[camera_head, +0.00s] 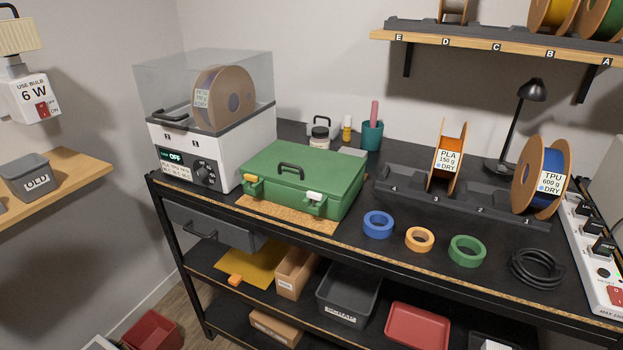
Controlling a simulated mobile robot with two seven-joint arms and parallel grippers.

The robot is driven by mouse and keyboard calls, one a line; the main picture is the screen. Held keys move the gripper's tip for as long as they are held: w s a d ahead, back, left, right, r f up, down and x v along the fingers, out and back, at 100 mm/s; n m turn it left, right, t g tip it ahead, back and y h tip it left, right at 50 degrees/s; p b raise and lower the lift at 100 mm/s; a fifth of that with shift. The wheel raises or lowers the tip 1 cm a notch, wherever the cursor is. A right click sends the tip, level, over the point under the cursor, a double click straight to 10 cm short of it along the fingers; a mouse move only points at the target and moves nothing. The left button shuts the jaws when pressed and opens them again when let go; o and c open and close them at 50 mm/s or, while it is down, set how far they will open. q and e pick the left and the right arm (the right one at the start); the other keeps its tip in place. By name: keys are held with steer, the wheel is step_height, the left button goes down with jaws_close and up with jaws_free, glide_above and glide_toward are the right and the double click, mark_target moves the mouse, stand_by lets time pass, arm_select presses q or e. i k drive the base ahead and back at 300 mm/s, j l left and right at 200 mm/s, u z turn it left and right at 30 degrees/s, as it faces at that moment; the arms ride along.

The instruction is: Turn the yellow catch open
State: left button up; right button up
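The green case (298,171) lies closed on a cork mat (275,214) on the black workbench, left of the bench's middle. Its dark handle (290,170) is on the lid. A white catch (315,198) is at the right end of the same face. Both catches look small, and I cannot tell for certain how each is set. Neither of my grippers is in view, and nothing touches the case.
A white dryer (225,150) with a clear cover stands just left of the case. Blue (378,236), orange (428,244) and green tape rings lie to the right. A spool rack (400,192) stands behind them. Bare bench lies between case and rings.

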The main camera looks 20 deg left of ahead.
mark_target(251, 182)
steer(key=u, duration=1.4)
steer(key=k+l+u, duration=0.25)
steer(key=i, duration=0.4)
